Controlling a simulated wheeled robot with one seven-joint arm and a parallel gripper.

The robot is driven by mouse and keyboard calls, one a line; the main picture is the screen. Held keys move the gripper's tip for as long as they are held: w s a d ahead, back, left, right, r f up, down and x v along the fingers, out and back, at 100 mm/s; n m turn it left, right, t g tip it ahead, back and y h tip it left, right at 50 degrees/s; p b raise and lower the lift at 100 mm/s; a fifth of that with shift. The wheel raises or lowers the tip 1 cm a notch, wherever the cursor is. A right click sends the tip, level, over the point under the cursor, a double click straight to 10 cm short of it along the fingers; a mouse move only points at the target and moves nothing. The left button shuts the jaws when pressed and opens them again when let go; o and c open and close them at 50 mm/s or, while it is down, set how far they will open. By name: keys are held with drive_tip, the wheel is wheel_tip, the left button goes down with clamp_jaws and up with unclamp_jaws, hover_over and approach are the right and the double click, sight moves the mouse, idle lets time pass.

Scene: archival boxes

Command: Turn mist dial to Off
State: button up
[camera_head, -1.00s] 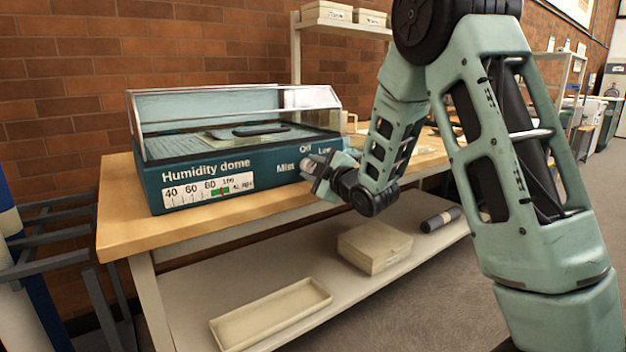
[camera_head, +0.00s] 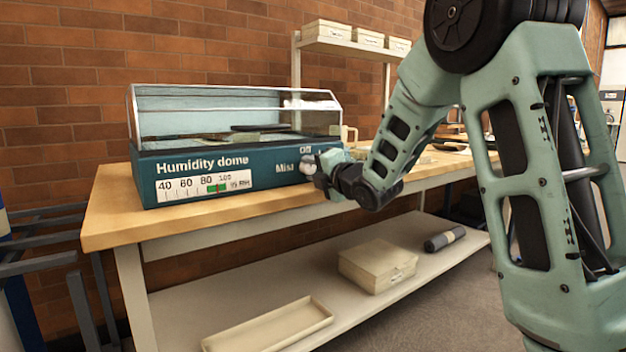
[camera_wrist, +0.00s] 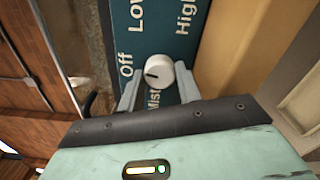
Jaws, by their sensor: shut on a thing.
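The Humidity dome (camera_head: 215,172) is a teal box with a clear lid, standing on the wooden bench. Its white mist dial (camera_wrist: 182,76) sits on the teal front panel beside the labels Off, Low, High and Mist. In the wrist view, the dial's dark mark lies on its left side, towards the Off label (camera_wrist: 126,65). My gripper (camera_wrist: 158,85) is shut on the dial, with one finger on each side. In the head view, my gripper (camera_head: 314,167) is at the right end of the dome's front, and hides most of the dial.
The bench's wooden top (camera_head: 110,205) has a bare front edge. Its lower shelf holds an open tray (camera_head: 268,325), a beige box (camera_head: 378,264) and a dark roll (camera_head: 444,240). A rack with boxes (camera_head: 327,32) stands behind. Brick wall closes the back.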

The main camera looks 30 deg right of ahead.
drive_tip(key=shift+f+n+b, duration=0.2)
drive_tip(key=shift+n+b, duration=0.25)
drive_tip(key=shift+n, duration=0.25)
drive_tip(key=shift+r, duration=0.1)
drive_tip(key=o, duration=1)
